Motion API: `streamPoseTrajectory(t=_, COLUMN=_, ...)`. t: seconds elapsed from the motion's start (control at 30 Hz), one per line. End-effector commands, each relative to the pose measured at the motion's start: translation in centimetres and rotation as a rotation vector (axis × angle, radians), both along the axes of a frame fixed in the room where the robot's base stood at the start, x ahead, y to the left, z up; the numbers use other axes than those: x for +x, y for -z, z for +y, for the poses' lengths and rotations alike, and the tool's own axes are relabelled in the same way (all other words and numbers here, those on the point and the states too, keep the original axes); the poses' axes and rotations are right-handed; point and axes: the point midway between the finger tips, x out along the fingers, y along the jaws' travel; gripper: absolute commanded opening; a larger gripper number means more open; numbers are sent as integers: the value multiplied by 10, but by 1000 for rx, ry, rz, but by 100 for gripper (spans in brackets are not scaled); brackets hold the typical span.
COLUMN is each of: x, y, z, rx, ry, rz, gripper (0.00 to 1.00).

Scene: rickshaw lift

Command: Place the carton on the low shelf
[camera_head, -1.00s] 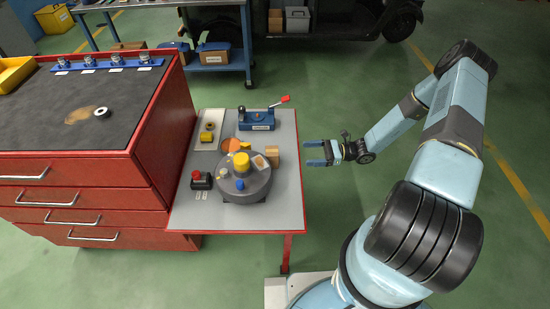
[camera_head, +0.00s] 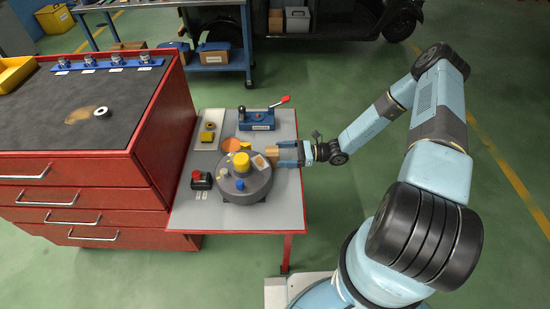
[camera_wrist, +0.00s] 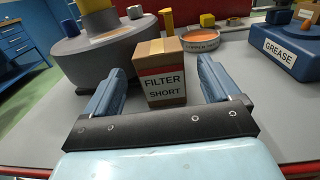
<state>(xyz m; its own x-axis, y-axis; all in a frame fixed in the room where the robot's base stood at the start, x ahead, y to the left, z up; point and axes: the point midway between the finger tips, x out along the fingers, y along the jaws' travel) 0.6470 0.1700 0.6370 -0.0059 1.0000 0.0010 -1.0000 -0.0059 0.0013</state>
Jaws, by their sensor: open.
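A small tan carton (camera_head: 271,152) with a red band stands upright on the grey side table (camera_head: 285,215). In the wrist view the carton (camera_wrist: 164,75) shows a label reading FILTER SHORT. My gripper (camera_head: 280,153) is open and level with the carton from the right. In the wrist view one finger of my gripper (camera_wrist: 162,68) is on each side of the carton, with gaps between. A blue bench at the back has a low shelf (camera_head: 225,67) with boxes on it; I cannot tell whether this is the task's shelf.
A grey round base (camera_head: 245,190) with a yellow cylinder stands close left of the carton. A blue GREASE unit (camera_head: 257,119), an orange dish (camera_head: 231,145) and a red-button box (camera_head: 201,180) share the table. A red drawer cabinet (camera_head: 100,180) stands left. Green floor is open right.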

Motion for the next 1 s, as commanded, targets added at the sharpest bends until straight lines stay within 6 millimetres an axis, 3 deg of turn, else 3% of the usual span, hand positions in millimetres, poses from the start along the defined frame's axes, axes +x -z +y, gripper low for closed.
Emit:
streamPoseTrajectory(t=0.2, x=0, y=0, z=28, rx=0, ry=-1, rz=0, gripper=89)
streamPoseTrajectory(t=0.47, x=1, y=0, z=30, rx=-1, ry=1, rz=-1, gripper=88)
streamPoseTrajectory(t=1.0, x=1, y=0, z=30, rx=-1, ry=0, rz=-1, gripper=37)
